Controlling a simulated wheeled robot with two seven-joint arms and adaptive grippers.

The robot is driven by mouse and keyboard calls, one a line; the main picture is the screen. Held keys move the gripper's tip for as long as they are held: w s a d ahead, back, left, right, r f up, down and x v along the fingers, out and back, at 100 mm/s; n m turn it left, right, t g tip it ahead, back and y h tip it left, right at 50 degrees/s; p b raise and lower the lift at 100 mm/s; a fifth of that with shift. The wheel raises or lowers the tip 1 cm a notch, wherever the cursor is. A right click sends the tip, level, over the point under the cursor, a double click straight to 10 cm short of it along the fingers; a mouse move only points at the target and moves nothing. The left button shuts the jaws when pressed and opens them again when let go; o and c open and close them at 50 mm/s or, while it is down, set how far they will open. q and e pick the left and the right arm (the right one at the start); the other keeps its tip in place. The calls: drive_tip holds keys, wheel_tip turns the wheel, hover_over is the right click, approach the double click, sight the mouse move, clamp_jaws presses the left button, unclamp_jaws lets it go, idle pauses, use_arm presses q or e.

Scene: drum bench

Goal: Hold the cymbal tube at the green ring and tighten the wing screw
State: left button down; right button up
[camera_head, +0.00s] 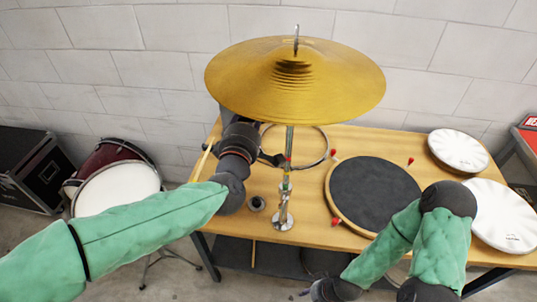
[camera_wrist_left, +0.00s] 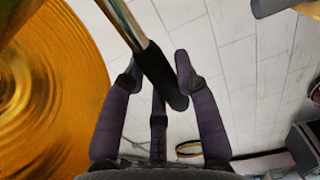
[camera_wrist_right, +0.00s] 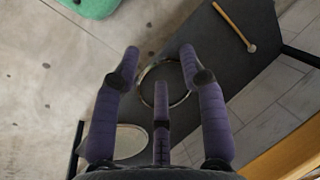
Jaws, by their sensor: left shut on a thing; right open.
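The cymbal tube (camera_head: 290,142) stands upright on the bench under the gold cymbal (camera_head: 330,90). A small red band and, lower down, a greenish ring (camera_head: 286,185) show on it. Metal fittings sit below; I cannot clearly make out the wing screw. My left gripper (camera_head: 272,158) reaches in from the left under the cymbal and is shut on the tube. In the left wrist view the chrome tube (camera_wrist_left: 122,20), with a black sleeve, runs between the fingers (camera_wrist_left: 158,75). My right gripper (camera_head: 318,290) is low at the bench's front edge; its fingers (camera_wrist_right: 158,65) are apart and empty.
A black round pad (camera_head: 370,195) and white drumheads (camera_head: 505,215) lie on the wooden bench (camera_head: 315,235) to the right. A metal hoop (camera_head: 322,137) lies behind the tube. A small dark cup (camera_head: 256,203) is left of the tube base. A mallet (camera_wrist_right: 235,27) lies below.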

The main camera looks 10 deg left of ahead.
drive_tip(key=w+a+r+t+h, duration=0.2)
drive_tip(key=w+a+r+t, duration=0.3)
drive_tip(key=w, duration=0.3)
drive_tip(key=m+t+h, duration=0.2)
drive_tip(key=t, duration=1)
approach(284, 204)
drive_tip(key=shift+w+f, duration=0.25)
drive_tip(key=shift+w, duration=1.55)
drive_tip(key=shift+w+f, duration=0.25)
drive_tip(key=shift+w, duration=1.6)
drive_tip(key=shift+w+f, duration=0.3)
drive_tip(key=shift+w, duration=1.5)
clamp_jaws()
